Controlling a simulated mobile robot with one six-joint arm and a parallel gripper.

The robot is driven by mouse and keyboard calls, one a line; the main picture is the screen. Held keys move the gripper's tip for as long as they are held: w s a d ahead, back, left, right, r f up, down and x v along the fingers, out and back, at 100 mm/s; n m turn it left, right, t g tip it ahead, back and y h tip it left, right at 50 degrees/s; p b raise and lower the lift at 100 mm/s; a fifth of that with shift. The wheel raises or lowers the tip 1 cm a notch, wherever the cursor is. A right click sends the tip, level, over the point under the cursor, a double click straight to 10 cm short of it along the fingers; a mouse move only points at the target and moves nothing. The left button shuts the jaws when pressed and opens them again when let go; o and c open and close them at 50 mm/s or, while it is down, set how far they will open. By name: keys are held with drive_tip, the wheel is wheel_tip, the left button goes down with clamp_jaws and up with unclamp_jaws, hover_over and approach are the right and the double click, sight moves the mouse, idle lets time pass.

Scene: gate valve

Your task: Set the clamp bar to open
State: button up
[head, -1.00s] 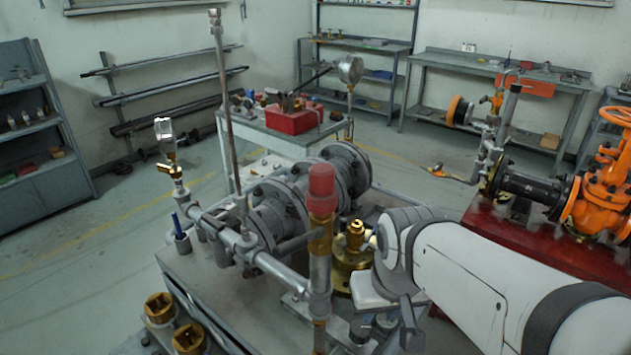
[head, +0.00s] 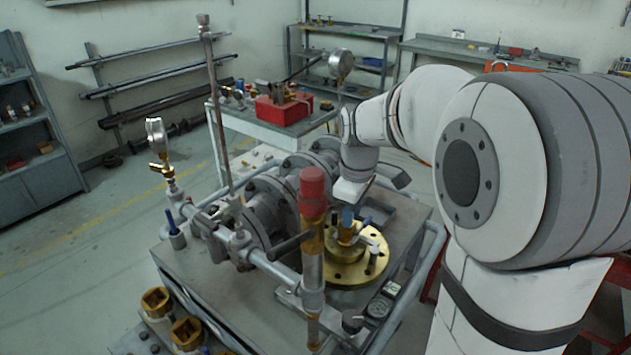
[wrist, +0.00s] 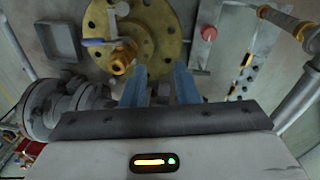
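A round brass flange (head: 352,273) with bolt holes lies on the bench; it also shows in the wrist view (wrist: 167,22). A short blue-grey bar (wrist: 97,42) sits at the brass fitting (wrist: 122,58) on this flange. It looks like the clamp bar, but I cannot be certain. My gripper (wrist: 160,70) has its two blue fingers apart, with nothing held between them. The fingers point at the flange's lower edge, right of the fitting and bar.
A red-capped upright pipe (head: 313,215) stands close in front of the flange. Grey flanged piping (head: 265,210) runs to its left. A small gauge (head: 378,308) and a red button (wrist: 209,33) are nearby. A red bin (head: 283,108) stands on the cart behind.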

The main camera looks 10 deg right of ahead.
sight(335, 211)
drive_tip(key=w+f+n, duration=0.1)
drive_tip(key=w+n, duration=0.2)
drive_tip(key=w, duration=0.2)
drive_tip(key=w+f+n+p, duration=0.1)
drive_tip(key=w+f+n, duration=0.1)
drive_tip(key=w+n, duration=0.1)
drive_tip(key=w+f+n+g+p, duration=0.1)
drive_tip(key=w+f+n, duration=0.1)
drive_tip(key=w, duration=0.4)
drive_tip(key=shift+w+f+n, duration=0.2)
drive_tip(key=shift+w+n, duration=0.15)
drive_tip(key=shift+n, duration=0.05)
drive_tip(key=shift+w+f, duration=0.25)
drive_tip(key=shift+w, duration=0.05)
drive_tip(key=shift+w+f+n, duration=0.1)
drive_tip(key=shift+f+n, duration=0.2)
drive_tip(key=shift+n, duration=0.1)
wheel_tip(335, 211, down, 8)
drive_tip(key=shift+r+p, duration=0.25)
drive_tip(key=shift+p, duration=0.35)
drive_tip(key=shift+c, duration=0.4)
clamp_jaws()
